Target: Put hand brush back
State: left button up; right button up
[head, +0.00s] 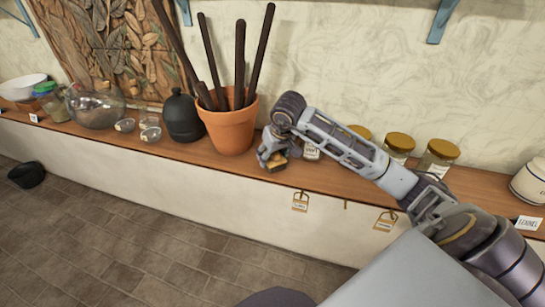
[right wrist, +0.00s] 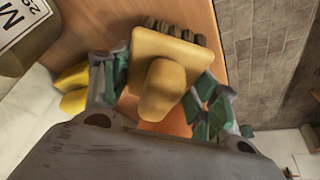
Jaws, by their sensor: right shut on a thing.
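The hand brush (head: 277,164) shows as a small tan block with a dark underside at the shelf's front edge, right of the terracotta pot. In the right wrist view the hand brush (right wrist: 160,90) has a square tan body, a rounded knob and dark bristles along its far edge. My right gripper (head: 271,155) is shut on it, with green-padded fingers on both sides of the body in the right wrist view (right wrist: 160,98). I cannot tell whether the bristles touch the wooden shelf (head: 330,178). My left gripper is not in view.
A terracotta pot (head: 230,128) with several dark sticks stands close left of the gripper. A black bottle (head: 182,118) is beyond it. Jars with golden lids (head: 399,142) stand behind my right arm. Tags (head: 300,202) hang below the shelf edge.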

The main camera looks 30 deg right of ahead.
jog(key=shift+f, duration=0.55)
jog(key=shift+f, duration=0.15)
jog(key=o, duration=1)
jog(key=shift+s+r, duration=0.15)
jog(key=shift+r, duration=0.5)
jog(key=shift+b+v, duration=0.5)
jog(key=shift+v, duration=5)
